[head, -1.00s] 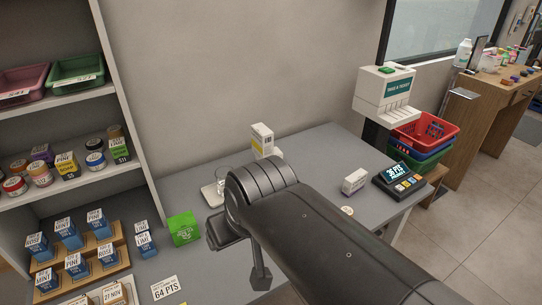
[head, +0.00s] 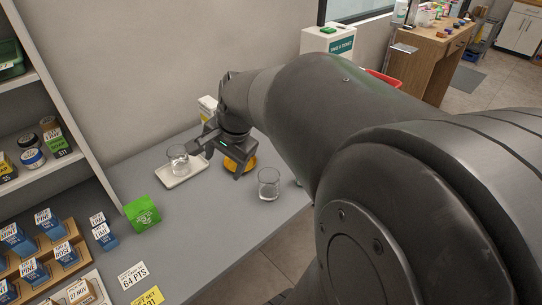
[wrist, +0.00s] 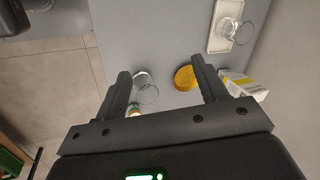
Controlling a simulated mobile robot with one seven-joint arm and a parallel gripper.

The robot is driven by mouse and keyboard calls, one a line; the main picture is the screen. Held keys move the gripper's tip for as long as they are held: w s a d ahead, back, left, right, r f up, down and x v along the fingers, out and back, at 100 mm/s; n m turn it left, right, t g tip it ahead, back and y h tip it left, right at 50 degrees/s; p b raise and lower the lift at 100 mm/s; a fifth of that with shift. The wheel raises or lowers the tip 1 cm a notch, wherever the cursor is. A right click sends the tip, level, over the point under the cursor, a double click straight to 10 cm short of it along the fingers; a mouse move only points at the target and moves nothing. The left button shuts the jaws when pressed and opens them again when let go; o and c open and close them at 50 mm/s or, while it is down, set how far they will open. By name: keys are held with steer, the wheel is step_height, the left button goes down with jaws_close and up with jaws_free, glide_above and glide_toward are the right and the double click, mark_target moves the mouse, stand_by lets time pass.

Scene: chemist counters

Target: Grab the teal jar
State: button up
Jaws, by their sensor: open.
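My gripper (head: 220,158) is open and empty over the grey counter, pointing down. In the wrist view its two fingers (wrist: 161,70) stand apart. A yellow-orange round thing (head: 240,163) is partly hidden by the gripper in the head view; in the wrist view it (wrist: 184,78) lies just beside the right finger. A small white, green and yellow thing (wrist: 133,109) shows behind the left finger, mostly covered; I cannot tell what it is.
An empty glass beaker (head: 269,184) stands near the counter's front edge. Another beaker (head: 178,157) is on a white tray (head: 185,176). A green box (head: 142,213) stands left of it. Shelves hold several jars, one blue-lidded (head: 32,158). A white-yellow box (head: 207,107) is behind my gripper.

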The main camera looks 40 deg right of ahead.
steer(key=s+d+f+m, duration=0.1)
steer(key=d+f+m, duration=0.3)
steer(key=d+m, duration=0.3)
steer(key=d+f+m+g, duration=0.1)
steer(key=d+f+m, duration=0.4)
steer(key=d, duration=0.6)
steer(key=s+d+f+m+g+h, duration=0.1)
steer(key=d+f+m, duration=0.4)
steer(key=d+m, duration=0.4)
steer(key=shift+s+d+f, duration=0.1)
steer(key=shift+s+d, duration=0.2)
steer(key=shift+d, duration=0.1)
steer(key=shift+s+d+f, duration=0.1)
steer(key=shift+d+f, duration=0.1)
steer(key=shift+f, duration=0.05)
steer(key=f, duration=0.4)
steer(key=shift+w+f, duration=0.3)
steer(key=shift+f, duration=0.05)
steer(key=shift+w+f, duration=0.2)
steer(key=shift+f, duration=0.75)
steer(key=shift+w+f, duration=0.25)
steer(key=shift+f, duration=0.7)
steer(key=shift+w+f, duration=0.2)
steer(key=shift+f, duration=0.75)
steer(key=shift+c, duration=0.5)
steer(key=c, duration=1)
steer(key=shift+r, duration=0.1)
